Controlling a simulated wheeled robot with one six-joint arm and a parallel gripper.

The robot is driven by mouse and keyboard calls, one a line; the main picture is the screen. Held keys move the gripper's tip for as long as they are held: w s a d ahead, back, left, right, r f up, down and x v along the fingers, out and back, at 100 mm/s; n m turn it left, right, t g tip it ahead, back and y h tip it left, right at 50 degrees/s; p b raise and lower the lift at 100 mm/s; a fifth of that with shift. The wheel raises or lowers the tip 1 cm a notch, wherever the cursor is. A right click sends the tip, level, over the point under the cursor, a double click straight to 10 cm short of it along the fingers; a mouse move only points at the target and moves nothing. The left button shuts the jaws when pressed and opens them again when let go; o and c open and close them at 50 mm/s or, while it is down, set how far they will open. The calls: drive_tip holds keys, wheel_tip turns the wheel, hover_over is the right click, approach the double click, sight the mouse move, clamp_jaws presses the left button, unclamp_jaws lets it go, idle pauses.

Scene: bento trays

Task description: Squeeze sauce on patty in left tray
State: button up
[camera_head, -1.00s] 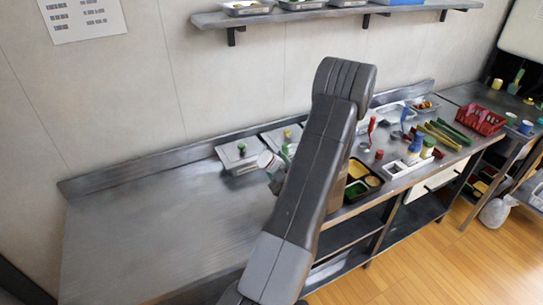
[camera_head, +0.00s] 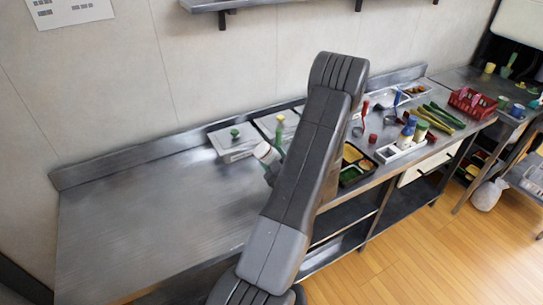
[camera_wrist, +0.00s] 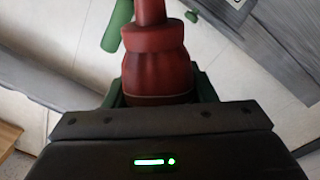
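The red sauce bottle (camera_wrist: 158,68) fills the middle of the wrist view, its nozzle pointing up in the picture. My gripper (camera_wrist: 160,90) is shut around the bottle, with green fingers on both sides. A dark bento tray (camera_head: 343,174) with yellow and green compartments shows just right of my arm in the head view, partly hidden by the arm. In the head view my arm hides the bottle and most of the gripper. I cannot make out a patty or a separate left tray.
A red basket (camera_head: 473,103) is farther right. The left counter (camera_head: 140,215) is clear.

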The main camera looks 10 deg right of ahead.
drive_tip(key=c, duration=0.4)
drive_tip(key=shift+w+a, duration=0.1)
drive_tip(key=shift+w, duration=0.3)
drive_tip(key=shift+s, duration=0.1)
drive_tip(key=shift+v, duration=0.8)
drive_tip(key=shift+w+r, duration=0.1)
drive_tip(key=shift+w, duration=0.1)
drive_tip(key=shift+w+a, duration=0.15)
drive_tip(key=shift+w, duration=0.1)
drive_tip(key=o, duration=0.4)
